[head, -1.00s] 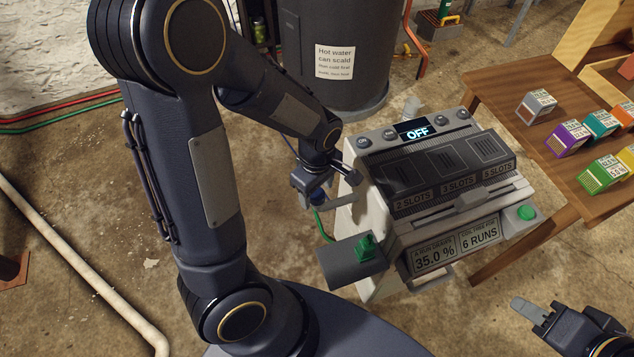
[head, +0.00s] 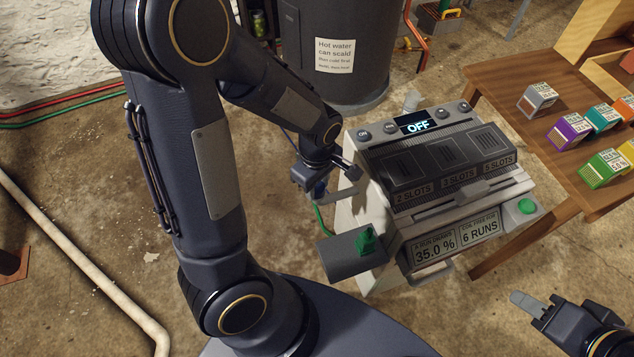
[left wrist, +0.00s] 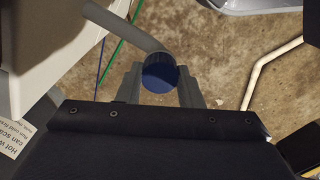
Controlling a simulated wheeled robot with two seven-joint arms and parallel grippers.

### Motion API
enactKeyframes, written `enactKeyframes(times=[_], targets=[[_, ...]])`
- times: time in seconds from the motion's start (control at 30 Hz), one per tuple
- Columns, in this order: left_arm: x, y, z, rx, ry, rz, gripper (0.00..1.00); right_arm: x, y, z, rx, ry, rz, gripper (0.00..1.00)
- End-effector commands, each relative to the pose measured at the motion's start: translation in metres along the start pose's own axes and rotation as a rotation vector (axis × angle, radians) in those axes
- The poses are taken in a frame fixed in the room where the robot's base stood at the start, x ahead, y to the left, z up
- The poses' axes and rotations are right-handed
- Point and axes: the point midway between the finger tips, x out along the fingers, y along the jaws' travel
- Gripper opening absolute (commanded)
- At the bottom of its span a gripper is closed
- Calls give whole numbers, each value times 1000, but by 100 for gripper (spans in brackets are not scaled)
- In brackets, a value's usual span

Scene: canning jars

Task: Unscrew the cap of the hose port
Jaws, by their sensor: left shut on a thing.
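The hose port, a grey bent pipe (left wrist: 132,30), comes off the side of the pale machine (head: 357,222). Its end carries a round blue cap (left wrist: 160,78). My left gripper (head: 322,190) is at the machine's left side. In the left wrist view its two fingers (left wrist: 160,88) stand on either side of the cap and are shut on it. In the head view the gripper mostly hides the cap. My right gripper (head: 530,306) is at the lower right, away from the machine; its finger gap is not clear.
A green hose (head: 323,220) hangs below the port. A grey box with a green knob (head: 368,243) juts from the machine's front left. A dark tank (head: 335,85) stands behind. A wooden table (head: 505,95) with several coloured boxes is at right. Floor to the left holds a pale pipe (head: 88,287).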

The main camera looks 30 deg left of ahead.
Motion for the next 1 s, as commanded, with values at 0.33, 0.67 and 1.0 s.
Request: enactKeyframes(times=[0.33, 0.67, 1.0], targets=[[-1, 0, 0, -396, 2, 0, 6, -13, -6, -7, 0, 0, 0, 36], [-3, 0, 0, -465, 2, -2, 6, -18, -8, -9, 0, 0, 0, 36], [-1, 0, 0, -803, 1, 1, 6, -34, -16, -17, 0, 0, 0, 36]])
